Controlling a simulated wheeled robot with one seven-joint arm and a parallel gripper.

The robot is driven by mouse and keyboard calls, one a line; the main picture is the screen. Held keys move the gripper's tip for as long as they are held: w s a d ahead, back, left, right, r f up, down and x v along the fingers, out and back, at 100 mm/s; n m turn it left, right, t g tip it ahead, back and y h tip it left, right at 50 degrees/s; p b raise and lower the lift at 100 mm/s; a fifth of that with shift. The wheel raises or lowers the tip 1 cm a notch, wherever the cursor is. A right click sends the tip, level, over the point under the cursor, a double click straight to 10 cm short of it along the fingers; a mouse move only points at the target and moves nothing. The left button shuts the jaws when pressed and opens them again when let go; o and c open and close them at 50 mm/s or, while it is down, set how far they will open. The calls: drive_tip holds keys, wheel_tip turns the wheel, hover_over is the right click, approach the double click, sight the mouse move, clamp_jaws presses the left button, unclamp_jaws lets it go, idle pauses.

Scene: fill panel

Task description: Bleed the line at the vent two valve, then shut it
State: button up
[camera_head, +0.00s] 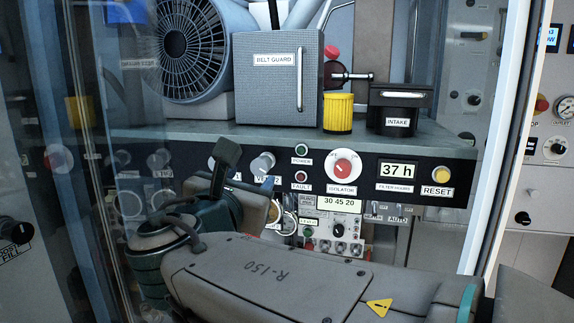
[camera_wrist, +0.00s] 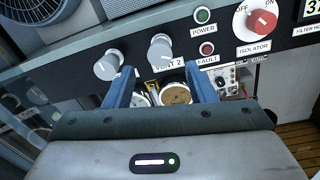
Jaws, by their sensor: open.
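The vent two valve is a pale grey knob (camera_wrist: 160,52) on the dark panel strip, with the label "VENT 2" just under it. In the head view the same knob (camera_head: 262,163) shows just above my gripper, and its label is partly covered. My gripper (camera_wrist: 159,72) is open, with its two blue fingers spread below and to either side of the knob. Nothing is between the fingertips that I can see held. In the head view my gripper (camera_head: 252,181) is mostly hidden behind my own wrist.
A similar grey knob (camera_wrist: 107,66) sits close to the left finger. Round gauges (camera_wrist: 176,94) lie below the strip, seen between the fingers. The red isolator knob (camera_head: 343,168) and fault lamp (camera_head: 300,177) are to the right. A shelf above holds the belt guard box (camera_head: 275,90).

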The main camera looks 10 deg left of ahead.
sight(259, 168)
drive_tip(key=w, duration=0.6)
drive_tip(key=shift+d+p, duration=0.1)
drive_tip(key=shift+p, duration=0.25)
drive_tip(key=c, duration=1)
